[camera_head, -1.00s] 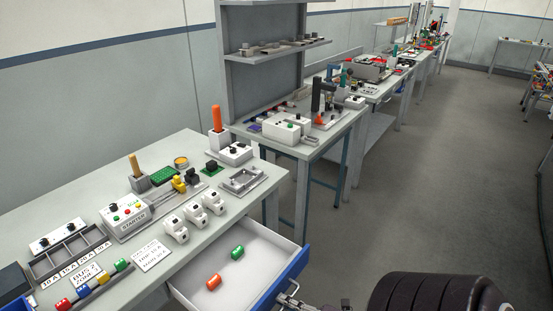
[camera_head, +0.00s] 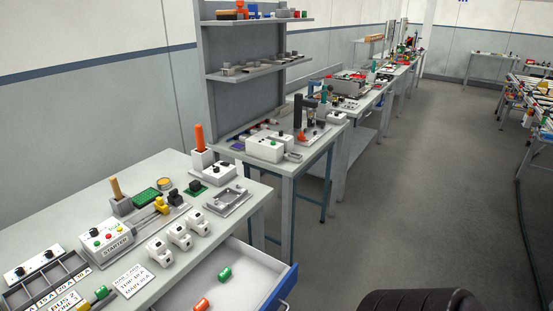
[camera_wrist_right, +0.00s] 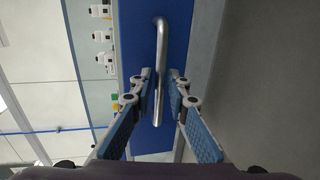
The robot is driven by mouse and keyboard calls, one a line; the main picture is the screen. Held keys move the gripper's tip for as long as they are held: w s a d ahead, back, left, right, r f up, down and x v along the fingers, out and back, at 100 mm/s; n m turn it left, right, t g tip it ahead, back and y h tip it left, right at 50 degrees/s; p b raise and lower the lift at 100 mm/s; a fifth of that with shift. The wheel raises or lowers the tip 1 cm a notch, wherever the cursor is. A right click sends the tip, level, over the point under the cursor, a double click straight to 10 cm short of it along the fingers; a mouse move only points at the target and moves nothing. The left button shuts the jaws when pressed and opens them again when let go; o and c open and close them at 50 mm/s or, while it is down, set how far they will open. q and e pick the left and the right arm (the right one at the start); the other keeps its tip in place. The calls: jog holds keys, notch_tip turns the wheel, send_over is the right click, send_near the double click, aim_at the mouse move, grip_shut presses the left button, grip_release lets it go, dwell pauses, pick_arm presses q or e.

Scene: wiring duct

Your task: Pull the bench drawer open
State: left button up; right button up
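The bench drawer (camera_head: 252,266) stands pulled out from under the near bench, with its blue front (camera_head: 285,285) toward the lower right and its white inside showing. A green cylinder (camera_head: 225,273) and an orange cylinder (camera_head: 201,303) lie in it. In the right wrist view, the metal bar handle (camera_wrist_right: 159,60) runs along the blue drawer front (camera_wrist_right: 180,40). My right gripper (camera_wrist_right: 160,75) has its fingers on either side of the handle, apart, with gaps visible beside the bar. In the head view it is almost wholly out of frame. My left gripper is not in view.
The near bench top (camera_head: 225,222) holds a starter box (camera_head: 108,241), several white modules (camera_head: 180,236) and a grey tray. A second bench (camera_head: 312,147) with shelves stands behind. Grey floor (camera_head: 420,200) is free to the right. A dark rounded shape shows at the bottom edge.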

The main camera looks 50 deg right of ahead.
jog(key=v, duration=1.1)
jog(key=shift+f, duration=0.1)
jog(key=s+a+f+m+g+h, duration=0.1)
jog(key=s+a+f+m+g, duration=0.15)
jog(key=f, duration=0.55)
jog(key=s+a+f+m+g, duration=0.15)
jog(key=f+m, duration=0.25)
jog(key=f, duration=0.4)
jog(key=s+a+f+m+g+h, duration=0.1)
jog(key=a+f+m+g, duration=0.2)
jog(key=f, duration=0.6)
jog(key=s+a+f+m+g+y, duration=0.1)
jog(key=s+a+f+m+g, duration=0.6)
jog(key=s+a+f, duration=0.3)
notch_tip(320, 180, down, 3)
jog(key=shift+r+g, duration=0.15)
jog(key=shift+g, duration=0.15)
